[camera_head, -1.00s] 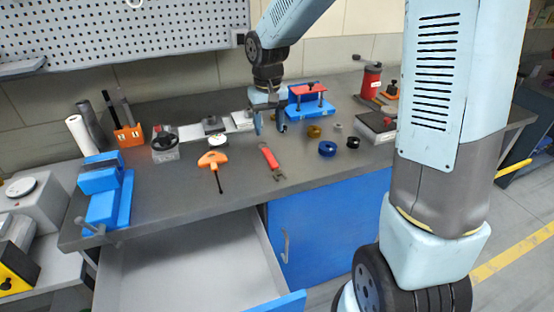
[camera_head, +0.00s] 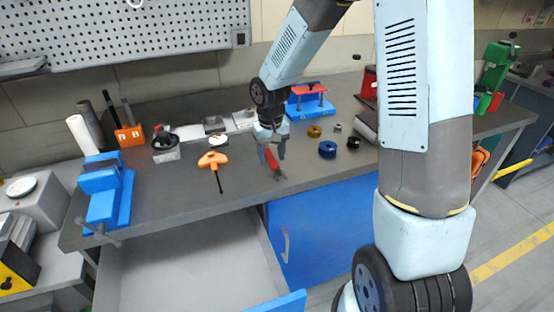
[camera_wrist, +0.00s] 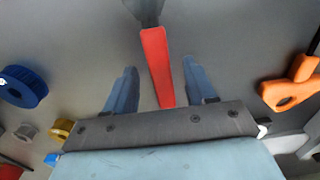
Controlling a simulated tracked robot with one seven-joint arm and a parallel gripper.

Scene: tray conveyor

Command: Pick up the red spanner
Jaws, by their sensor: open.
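The red spanner (camera_head: 272,163) lies on the dark grey bench top near its front edge, with its grey metal jaw end toward the front. In the wrist view its red handle (camera_wrist: 158,68) runs between my two fingers, with clear space on both sides. My gripper (camera_head: 270,153) is over the handle's rear part and hides some of it. In the wrist view my gripper (camera_wrist: 155,80) is open and holds nothing. I cannot tell exactly how far the fingertips are above the bench.
A blue ring (camera_head: 327,149) and smaller ring parts lie to the right. A blue-and-red fixture (camera_head: 309,104) stands behind. An open drawer (camera_head: 190,265) juts out below the bench at front left.

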